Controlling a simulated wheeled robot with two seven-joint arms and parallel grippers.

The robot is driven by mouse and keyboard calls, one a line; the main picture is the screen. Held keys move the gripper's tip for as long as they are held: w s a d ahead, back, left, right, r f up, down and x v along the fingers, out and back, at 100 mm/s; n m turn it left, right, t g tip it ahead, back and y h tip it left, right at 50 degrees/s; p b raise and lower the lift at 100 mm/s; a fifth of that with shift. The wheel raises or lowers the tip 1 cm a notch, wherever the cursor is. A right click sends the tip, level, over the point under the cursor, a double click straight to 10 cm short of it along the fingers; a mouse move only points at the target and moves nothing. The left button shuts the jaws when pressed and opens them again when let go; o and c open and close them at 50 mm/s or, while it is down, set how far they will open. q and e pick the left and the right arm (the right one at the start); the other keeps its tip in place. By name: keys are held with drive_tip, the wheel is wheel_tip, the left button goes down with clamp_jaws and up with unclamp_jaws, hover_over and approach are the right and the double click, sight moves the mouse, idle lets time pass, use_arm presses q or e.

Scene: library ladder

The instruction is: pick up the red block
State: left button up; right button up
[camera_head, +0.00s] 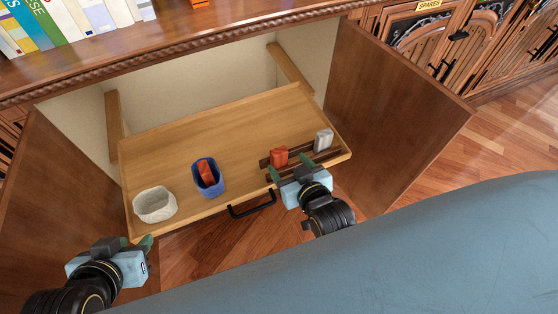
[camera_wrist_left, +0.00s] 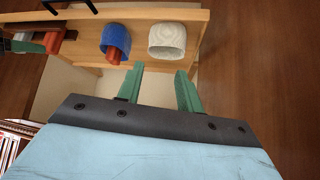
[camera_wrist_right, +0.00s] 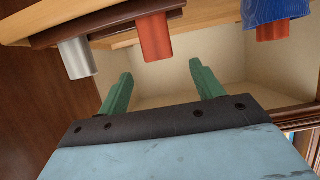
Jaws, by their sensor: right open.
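A red block (camera_head: 279,156) stands in a dark slotted rack (camera_head: 265,162) at the right of a pulled-out wooden drawer. It also shows in the right wrist view (camera_wrist_right: 155,38), beyond and above the fingertips. A second red block (camera_head: 206,172) stands tilted inside a blue cup (camera_head: 208,192) at the drawer's middle. My right gripper (camera_head: 290,167) is open and empty, just in front of the rack and apart from the rack's red block. My left gripper (camera_head: 138,243) is open and empty at the drawer's front left corner; its spread fingers show in the left wrist view (camera_wrist_left: 160,70).
A grey-white block (camera_head: 323,140) stands in the rack right of the red one. A whitish cup (camera_head: 154,206) stands at the drawer's left. Open cabinet doors flank the drawer, the right door (camera_head: 390,110) close to my right arm. A black handle (camera_head: 252,204) juts from the front.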

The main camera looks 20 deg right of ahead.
sight(281, 156)
drive_tip(key=b+x, duration=0.1)
drive_tip(key=x, duration=0.3)
drive_tip(key=shift+b, duration=0.35)
use_arm(q)
drive_tip(key=w+d+r+t+h, duration=0.2)
drive_tip(key=w+d+r+t, duration=0.1)
drive_tip(key=w+r+t, duration=0.35)
use_arm(e)
drive_tip(key=shift+w+f, duration=0.15)
drive_tip(key=shift+w, duration=0.15)
drive_tip(key=shift+w+f+b, duration=0.55)
drive_tip(key=shift+w+b, duration=0.2)
drive_tip(key=shift+b, duration=0.15)
drive_tip(key=b+x, duration=0.1)
drive_tip(key=x, duration=0.1)
drive_tip(key=shift+w+f+b, duration=0.2)
drive_tip(key=shift+w+b, duration=0.05)
drive_tip(key=shift+b, duration=0.05)
use_arm(q)
wheel_tip(281, 156, up, 13)
drive_tip(key=s+d+t+h, duration=0.1)
drive_tip(key=d+t+h, duration=0.1)
drive_tip(key=t, duration=0.6)
drive_tip(key=shift+d+m+h, duration=0.15)
drive_tip(key=shift+m+h, duration=0.15)
drive_tip(key=shift+h, duration=0.2)
use_arm(e)
drive_tip(key=shift+w, duration=0.25)
use_arm(q)
drive_tip(key=shift+s, duration=0.1)
